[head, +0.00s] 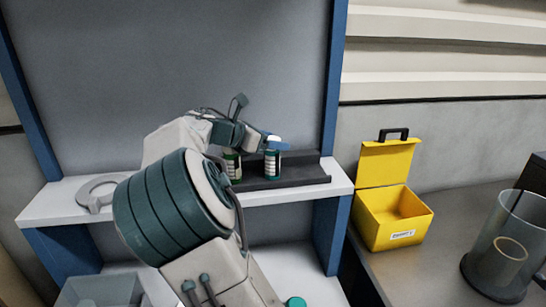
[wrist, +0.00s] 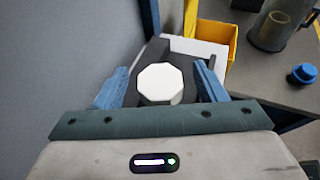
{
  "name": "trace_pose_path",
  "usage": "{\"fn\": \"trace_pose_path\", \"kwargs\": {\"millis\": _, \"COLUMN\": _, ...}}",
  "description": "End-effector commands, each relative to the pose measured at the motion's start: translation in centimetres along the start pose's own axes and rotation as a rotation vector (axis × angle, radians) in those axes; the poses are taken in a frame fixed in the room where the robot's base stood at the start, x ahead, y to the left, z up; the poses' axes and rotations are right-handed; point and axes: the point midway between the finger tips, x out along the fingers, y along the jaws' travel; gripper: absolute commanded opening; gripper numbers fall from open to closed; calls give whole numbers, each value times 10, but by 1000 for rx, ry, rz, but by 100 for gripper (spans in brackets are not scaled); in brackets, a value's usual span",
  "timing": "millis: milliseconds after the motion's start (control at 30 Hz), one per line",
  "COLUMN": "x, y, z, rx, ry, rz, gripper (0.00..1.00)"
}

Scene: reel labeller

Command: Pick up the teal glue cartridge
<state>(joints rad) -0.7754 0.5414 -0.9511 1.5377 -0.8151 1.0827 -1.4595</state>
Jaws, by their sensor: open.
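A teal cartridge (head: 272,164) with a white label and a pale cap stands upright in a dark tray (head: 300,181) on the white shelf. A second green bottle (head: 232,165) with a pale label stands left of it, partly hidden by my arm. My gripper (head: 266,138) is at the height of the teal cartridge's cap in the head view. In the wrist view my open gripper (wrist: 160,84) has its blue fingers on either side of a white octagonal cap (wrist: 160,82), with gaps on both sides. This looks like the teal cartridge's cap; its body is hidden below.
A grey ring-shaped piece (head: 97,192) lies at the shelf's left. An open yellow box (head: 405,236) stands on the counter to the right, near a clear cylinder (head: 500,262). A blue knob-like piece (wrist: 304,74) shows in the wrist view. Blue posts flank the shelf.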

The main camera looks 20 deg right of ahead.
Motion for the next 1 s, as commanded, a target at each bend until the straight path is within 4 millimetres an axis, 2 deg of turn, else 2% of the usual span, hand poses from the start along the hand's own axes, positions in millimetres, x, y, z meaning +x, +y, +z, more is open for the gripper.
{"fn": "trace_pose_path", "kwargs": {"millis": 267, "x": 4, "y": 0, "z": 0, "rx": 1, "ry": 1, "rz": 1, "gripper": 65}}
{"fn": "trace_pose_path", "kwargs": {"millis": 367, "x": 4, "y": 0, "z": 0, "rx": 1, "ry": 1, "rz": 1, "gripper": 40}}
{"fn": "trace_pose_path", "kwargs": {"millis": 500, "x": 4, "y": 0, "z": 0, "rx": 1, "ry": 1, "rz": 1, "gripper": 1}}
{"fn": "trace_pose_path", "kwargs": {"millis": 833, "x": 3, "y": 0, "z": 2, "rx": 2, "ry": 0, "rz": 1, "gripper": 0}}
{"fn": "trace_pose_path", "kwargs": {"millis": 1000, "x": -2, "y": 0, "z": 16, "rx": 4, "ry": 0, "rz": 3, "gripper": 0}}
